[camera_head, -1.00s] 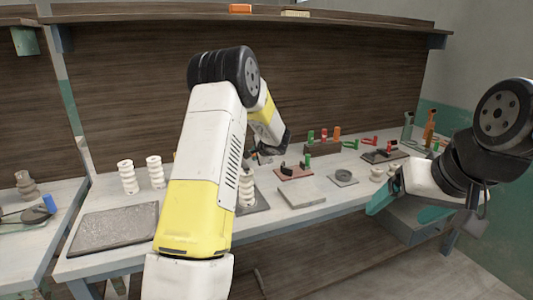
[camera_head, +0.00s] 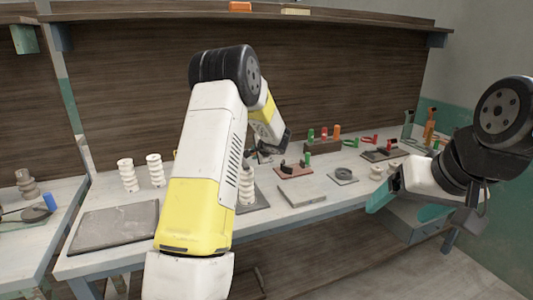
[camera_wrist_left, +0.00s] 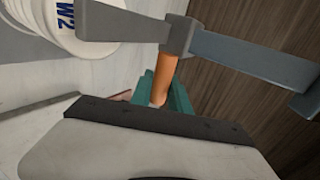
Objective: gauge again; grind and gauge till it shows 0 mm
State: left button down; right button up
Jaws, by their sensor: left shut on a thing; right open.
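My left gripper (camera_wrist_left: 165,95) is shut on the orange handle (camera_wrist_left: 163,73) of a grey tool with a long crossbar (camera_wrist_left: 240,58). In the left wrist view, part of a white ribbed piece (camera_wrist_left: 62,12) marked "W2" is at the upper left, close to one end of the crossbar; I cannot tell if they touch. In the head view a white ribbed piece (camera_head: 247,187) stands upright on a dark pad, partly behind my left arm. The arm hides much of the left gripper there. My right gripper (camera_head: 425,208) is open and empty at the bench's right front. No reading is legible.
Two white ribbed pieces (camera_head: 128,175) (camera_head: 155,170) stand at the left behind a dark slab (camera_head: 113,228). A grey flat block (camera_head: 302,195), a red plate (camera_head: 294,170), a ring on a pad (camera_head: 342,176) and a rack of coloured handles (camera_head: 322,147) occupy the bench's middle.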

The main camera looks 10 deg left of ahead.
pick_arm(q)
jog(key=shift+s+d+f, duration=0.1)
jog(key=shift+s+f, duration=0.1)
jog(key=shift+f, duration=0.8)
dwell(4.7)
dwell(0.6)
jog(key=c, duration=1.4)
grip_release()
jog(key=o, duration=1)
jog(key=shift+w+r, duration=0.15)
jog(key=shift+r, duration=0.15)
jog(key=shift+r, duration=0.15)
jog(key=v, duration=0.7)
jog(key=shift+s+d+r, duration=0.15)
jog(key=shift+s+r, duration=0.05)
jog(key=shift+s, duration=0.15)
